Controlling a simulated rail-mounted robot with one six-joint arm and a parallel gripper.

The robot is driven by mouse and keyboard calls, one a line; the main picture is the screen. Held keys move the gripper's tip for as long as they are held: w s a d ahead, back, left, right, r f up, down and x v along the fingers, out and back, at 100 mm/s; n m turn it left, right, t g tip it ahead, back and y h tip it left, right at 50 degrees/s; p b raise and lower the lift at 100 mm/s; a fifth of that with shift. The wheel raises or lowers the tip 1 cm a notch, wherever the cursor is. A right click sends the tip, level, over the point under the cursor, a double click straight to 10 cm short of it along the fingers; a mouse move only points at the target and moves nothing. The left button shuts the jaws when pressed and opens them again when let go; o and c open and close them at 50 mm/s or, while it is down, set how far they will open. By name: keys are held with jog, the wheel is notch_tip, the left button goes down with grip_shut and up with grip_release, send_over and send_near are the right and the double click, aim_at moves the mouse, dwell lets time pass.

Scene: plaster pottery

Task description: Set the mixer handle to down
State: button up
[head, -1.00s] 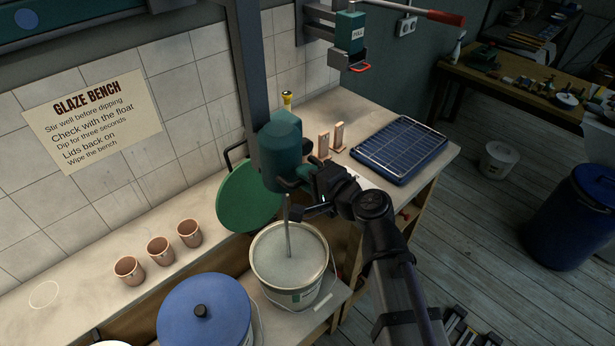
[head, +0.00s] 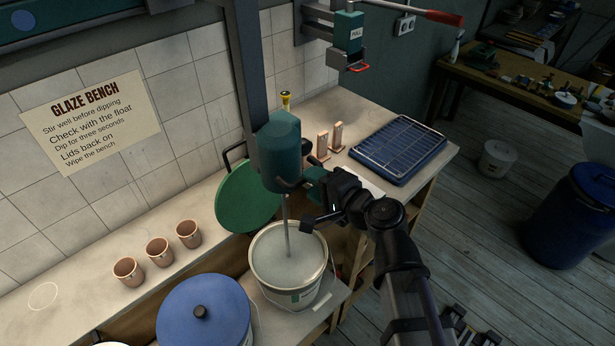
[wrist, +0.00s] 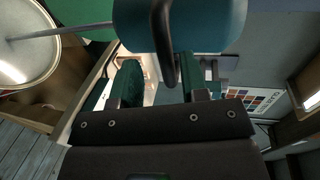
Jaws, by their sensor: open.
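The mixer (head: 280,150) is a teal motor on a grey upright, with its thin shaft reaching into an open white bucket (head: 258,282). Its dark curved handle (wrist: 162,40) crosses the teal body in the wrist view. In the head view the handle is small and its setting is hard to tell. My gripper (head: 309,183) is right beside the mixer's lower right side. In the wrist view my gripper (wrist: 158,84) has its two green fingers apart, with the handle's lower end showing between them; contact cannot be told.
A green lid (head: 246,198) leans behind the bucket. A blue-lidded bucket (head: 203,318) stands at front left. Three clay cups (head: 158,250) stand on the bench at left. Wooden blocks (head: 329,139) and a blue rack tray (head: 398,150) lie to the right.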

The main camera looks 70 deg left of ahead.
jog(key=p+v, duration=0.1)
jog(key=v, duration=0.7)
jog(key=shift+s, duration=0.1)
jog(key=w+d+f+n+h, duration=0.3)
jog(key=d+f+n+h, duration=0.1)
jog(key=d+f+h, duration=0.25)
jog(key=w+d+f+m+t+h, duration=0.1)
jog(key=w+d+f+t+h, duration=0.15)
jog(key=w+d, duration=0.6)
jog(key=w+d+f+t+h, duration=0.2)
jog(key=w+d+f, duration=0.2)
jog(key=w+d, duration=0.45)
jog(key=w+d+m+h, duration=0.1)
jog(key=w+d+m, duration=0.2)
jog(key=d, duration=1.3)
jog(key=w+d+m+h, duration=0.2)
jog(key=w+d+m, duration=0.1)
jog(key=d, duration=1.3)
jog(key=shift+w+f+m+t+h, duration=0.3)
jog(key=shift+m+t, duration=0.15)
jog(key=shift+m, duration=0.15)
